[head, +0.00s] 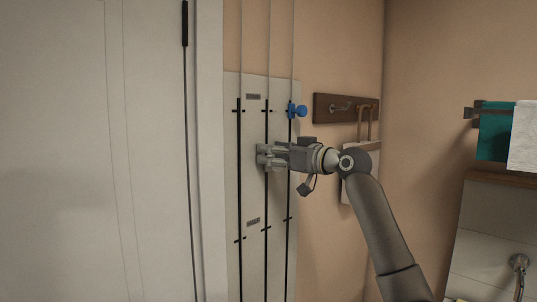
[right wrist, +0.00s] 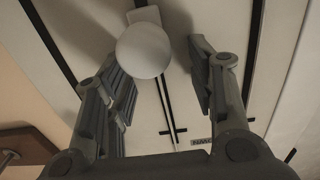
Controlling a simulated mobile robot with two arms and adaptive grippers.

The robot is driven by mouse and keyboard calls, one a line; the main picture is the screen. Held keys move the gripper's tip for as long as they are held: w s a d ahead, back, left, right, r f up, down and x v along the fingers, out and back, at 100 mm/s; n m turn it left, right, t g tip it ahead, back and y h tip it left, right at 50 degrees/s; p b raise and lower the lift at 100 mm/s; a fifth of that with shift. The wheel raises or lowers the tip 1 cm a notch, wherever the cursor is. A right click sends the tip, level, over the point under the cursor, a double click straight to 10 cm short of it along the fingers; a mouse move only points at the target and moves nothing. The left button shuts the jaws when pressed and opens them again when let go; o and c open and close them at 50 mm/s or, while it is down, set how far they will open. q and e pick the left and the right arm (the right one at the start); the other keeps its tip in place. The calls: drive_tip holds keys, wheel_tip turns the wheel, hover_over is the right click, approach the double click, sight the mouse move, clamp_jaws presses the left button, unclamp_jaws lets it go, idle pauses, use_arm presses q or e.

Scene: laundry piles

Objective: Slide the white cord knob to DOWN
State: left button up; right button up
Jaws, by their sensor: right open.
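The white cord knob (right wrist: 143,50) shows in the right wrist view as a round pale ball on a short stem, between the two fingers of my right gripper (right wrist: 158,62). The fingers are open, with a visible gap on the right side; I cannot tell whether the left finger touches it. In the head view my right gripper (head: 264,157) is at the middle slot of the pale panel (head: 254,190), about midway between the upper and lower labels, and hides the knob. The lower label (head: 253,221) is too small to read. My left gripper is out of view.
A blue knob (head: 298,111) sits high on the right-hand slot, close above my right gripper. A wooden hook rack (head: 325,108) is on the wall to the right. A white door (head: 90,150) is at the left. Towels hang at the far right.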

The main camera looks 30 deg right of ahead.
drive_tip(key=shift+s+d+f, duration=0.15)
drive_tip(key=shift+s, duration=0.9)
drive_tip(key=shift+s+d+f, duration=0.1)
drive_tip(key=shift+s, duration=0.95)
